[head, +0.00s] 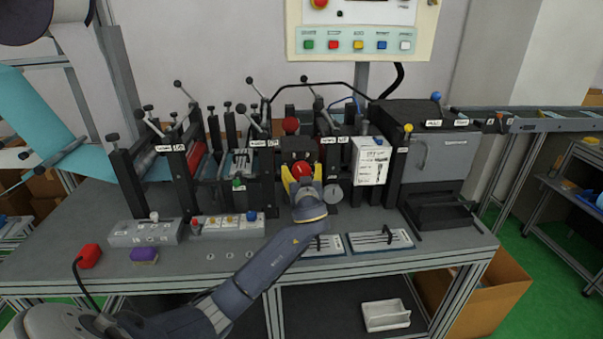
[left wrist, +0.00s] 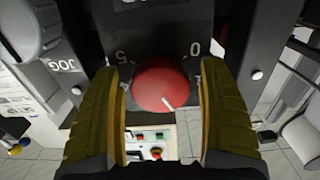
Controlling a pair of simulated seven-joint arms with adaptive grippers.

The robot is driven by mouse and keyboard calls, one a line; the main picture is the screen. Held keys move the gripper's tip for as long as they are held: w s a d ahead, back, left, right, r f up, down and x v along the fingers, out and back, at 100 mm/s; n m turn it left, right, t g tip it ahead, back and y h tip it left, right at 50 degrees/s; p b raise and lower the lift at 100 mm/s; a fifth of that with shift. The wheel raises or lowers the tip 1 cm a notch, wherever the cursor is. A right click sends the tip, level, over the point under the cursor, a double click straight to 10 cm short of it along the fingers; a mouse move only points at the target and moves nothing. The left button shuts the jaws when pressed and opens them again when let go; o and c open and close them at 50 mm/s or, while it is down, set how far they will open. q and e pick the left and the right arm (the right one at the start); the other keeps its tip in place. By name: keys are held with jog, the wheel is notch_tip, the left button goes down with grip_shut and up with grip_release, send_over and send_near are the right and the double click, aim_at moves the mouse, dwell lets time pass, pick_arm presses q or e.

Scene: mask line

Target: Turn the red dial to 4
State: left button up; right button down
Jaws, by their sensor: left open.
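The red dial (left wrist: 162,82) sits on a dark panel between the two yellow fingers of my left gripper (left wrist: 163,120). A white pointer line on the dial points toward the lower right in the left wrist view. Marks 5 and 0 show above the dial; marks beside it are partly covered by the fingers. The fingers stand close on either side of the dial, open; I cannot tell whether they touch it. In the head view the left gripper (head: 303,182) is at the middle of the machine, with the red dial (head: 303,169) between its fingers. My right gripper is not in view.
A red knob (head: 290,125) stands just above the gripper. Levers and posts crowd the left side. A white labelled box (head: 372,160) stands close to the right. A grey button box (head: 145,232) and a purple block (head: 145,255) lie at the front left.

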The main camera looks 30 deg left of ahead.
pick_arm(q)
jog(key=c, duration=1.3)
jog(key=shift+m, duration=0.4)
jog(key=m, duration=0.4)
jog(key=shift+s+a, duration=0.1)
jog(key=m, duration=1)
jog(key=shift+r, duration=0.1)
jog(key=shift+a+r+m, duration=0.1)
jog(key=shift+m, duration=2.3)
